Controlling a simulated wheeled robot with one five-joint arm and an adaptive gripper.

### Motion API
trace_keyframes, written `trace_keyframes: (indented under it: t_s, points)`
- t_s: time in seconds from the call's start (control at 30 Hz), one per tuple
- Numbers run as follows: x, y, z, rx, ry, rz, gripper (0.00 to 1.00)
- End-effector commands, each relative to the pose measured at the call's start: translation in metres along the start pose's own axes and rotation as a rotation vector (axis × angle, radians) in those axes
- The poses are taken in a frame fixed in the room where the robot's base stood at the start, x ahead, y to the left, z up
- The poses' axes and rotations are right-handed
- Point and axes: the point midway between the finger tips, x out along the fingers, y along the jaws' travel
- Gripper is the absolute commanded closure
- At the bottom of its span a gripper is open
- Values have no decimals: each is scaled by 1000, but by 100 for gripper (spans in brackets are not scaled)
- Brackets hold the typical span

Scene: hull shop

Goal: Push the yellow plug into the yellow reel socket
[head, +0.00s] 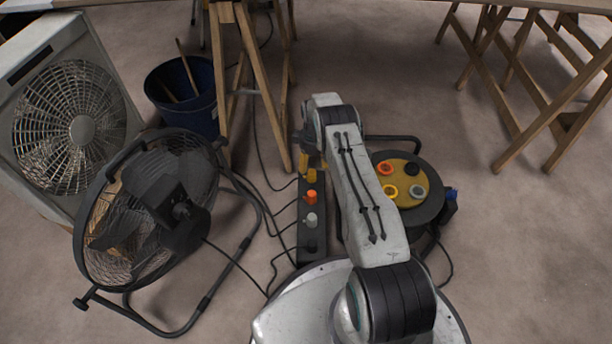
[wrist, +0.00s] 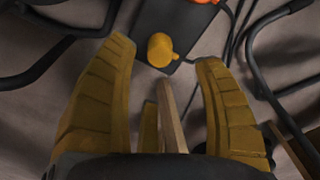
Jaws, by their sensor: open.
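The yellow plug (head: 311,175) stands at the far end of a dark strip (head: 312,259). In the wrist view the yellow plug (wrist: 160,48) lies between and just beyond my fingertips, with no finger clearly touching it. My gripper (wrist: 166,58) is open and empty; in the head view my arm mostly hides it. The cable reel (head: 432,205) stands to the right of the strip, partly behind my arm. Its yellow disc carries the yellow reel socket (head: 389,190) at the near left, which looks empty.
Orange (head: 311,195), grey (head: 311,219) and black (head: 310,246) plugs stand in line on the strip. The reel also has orange, black and grey sockets. A black fan (head: 165,215) with cables stands left. A wooden trestle (head: 245,75) stands beyond the strip; its leg shows below my fingers.

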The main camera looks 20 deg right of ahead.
Motion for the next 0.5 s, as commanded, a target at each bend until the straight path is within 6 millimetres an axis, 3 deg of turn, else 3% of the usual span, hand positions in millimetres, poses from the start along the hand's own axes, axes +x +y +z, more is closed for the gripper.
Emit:
trace_keyframes:
  t_s: [0.5]
  points:
    - [9,0,1,-1,-2,-1,38]
